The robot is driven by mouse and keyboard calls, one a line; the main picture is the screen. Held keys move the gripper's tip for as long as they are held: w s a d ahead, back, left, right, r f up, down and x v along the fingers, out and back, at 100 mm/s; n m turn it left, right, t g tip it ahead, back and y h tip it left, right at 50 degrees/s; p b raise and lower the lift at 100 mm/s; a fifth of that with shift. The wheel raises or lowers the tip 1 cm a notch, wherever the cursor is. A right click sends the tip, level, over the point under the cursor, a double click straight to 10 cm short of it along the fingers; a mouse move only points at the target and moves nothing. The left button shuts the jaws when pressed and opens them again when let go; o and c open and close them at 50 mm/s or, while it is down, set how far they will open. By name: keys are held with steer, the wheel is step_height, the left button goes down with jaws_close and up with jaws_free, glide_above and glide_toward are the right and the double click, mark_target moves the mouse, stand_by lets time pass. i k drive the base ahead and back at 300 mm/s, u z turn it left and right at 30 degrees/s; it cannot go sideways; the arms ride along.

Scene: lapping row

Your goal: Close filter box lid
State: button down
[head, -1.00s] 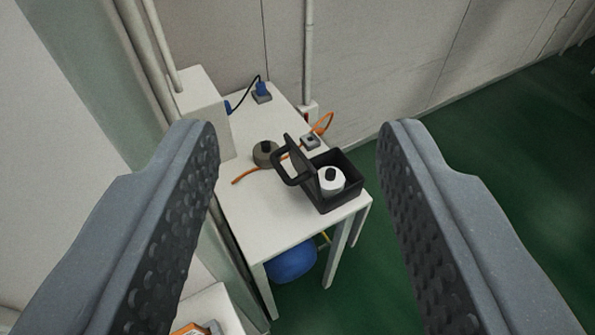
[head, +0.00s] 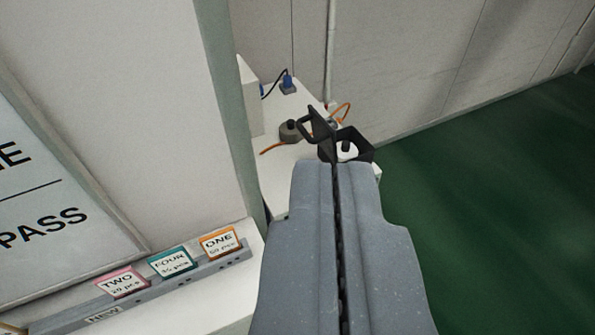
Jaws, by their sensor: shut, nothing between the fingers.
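The filter box (head: 359,139) is a black box on the white table (head: 277,176), beyond my fingertips. Its black lid (head: 320,128) with a loop handle stands raised, tilted up on the left side of the box. A white filter with a black top (head: 347,152) shows inside. My gripper (head: 338,165) is shut and empty, with its fingers pressed together. In the picture its tips overlap the near side of the box and hide part of it; I cannot tell whether they touch.
A grey round object with a dark knob (head: 290,131) and an orange cable (head: 272,147) lie left of the box. A blue plug (head: 287,83) is at the back. A card rack (head: 170,280) is at lower left, below a wall sign (head: 45,190). Green floor is clear at right.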

mark_target(325, 135)
steer(key=k, duration=0.55)
steer(key=z, duration=0.45)
steer(key=i, duration=1.75)
steer(key=u, duration=0.3)
